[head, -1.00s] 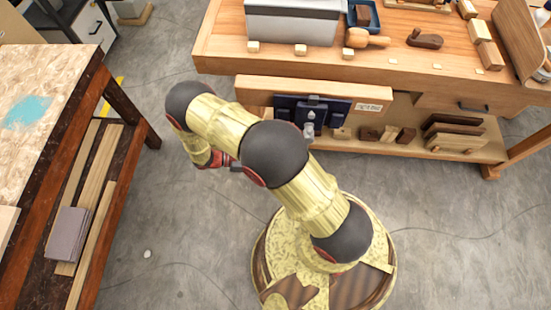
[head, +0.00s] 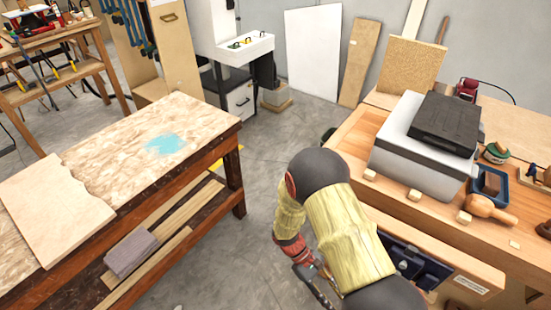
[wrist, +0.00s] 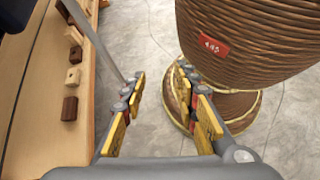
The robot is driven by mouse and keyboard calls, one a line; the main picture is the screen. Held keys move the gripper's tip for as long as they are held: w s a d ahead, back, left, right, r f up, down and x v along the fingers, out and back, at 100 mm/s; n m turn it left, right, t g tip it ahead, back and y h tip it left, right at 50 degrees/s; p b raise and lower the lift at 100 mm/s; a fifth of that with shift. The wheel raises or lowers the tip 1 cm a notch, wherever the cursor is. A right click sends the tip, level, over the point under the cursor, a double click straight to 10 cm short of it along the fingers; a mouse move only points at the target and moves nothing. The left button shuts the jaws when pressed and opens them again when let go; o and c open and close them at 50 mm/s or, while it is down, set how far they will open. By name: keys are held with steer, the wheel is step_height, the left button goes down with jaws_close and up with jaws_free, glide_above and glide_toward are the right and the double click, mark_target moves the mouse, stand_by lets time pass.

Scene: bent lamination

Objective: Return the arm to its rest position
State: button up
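My gripper shows in the wrist view (wrist: 160,108) with its yellow-padded fingers spread apart and nothing between them. Grey floor shows between the fingers. In the head view my yellow arm with dark joints is bent, its last part hanging down beside the right workbench (head: 352,140).
A grey box with a black lid (head: 425,150), a mallet (head: 492,210) and a blue tray (head: 490,186) are on the right workbench. A left worktable (head: 110,180) has a blue stain. Bare floor (head: 262,165) lies between them. Wooden blocks (wrist: 73,77) sit along a ledge in the wrist view.

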steer(key=w+a+r+m+t+y+p, duration=0.1)
steer(key=a+r+m+t+y, duration=0.15)
steer(key=r, duration=0.75)
steer(key=a+r+m+t+y, duration=0.1)
steer(key=r+m+t+y, duration=0.15)
steer(key=r, duration=0.85)
steer(key=s+d+r+m+t+y, duration=0.1)
steer(key=r+t, duration=0.1)
steer(key=r, duration=0.5)
steer(key=s+d+r+m+t+y+p, duration=0.1)
steer(key=s+r+t, duration=0.1)
steer(key=r, duration=0.6)
steer(key=s+d+r+m+t, duration=0.1)
steer(key=s+d+r+t, duration=0.1)
steer(key=r+t, duration=0.2)
step_height(320, 180, up, 4)
steer(key=shift+s+f+m+y+p, duration=0.15)
steer(key=shift+m+y+p, duration=0.15)
steer(key=shift+y+p, duration=0.1)
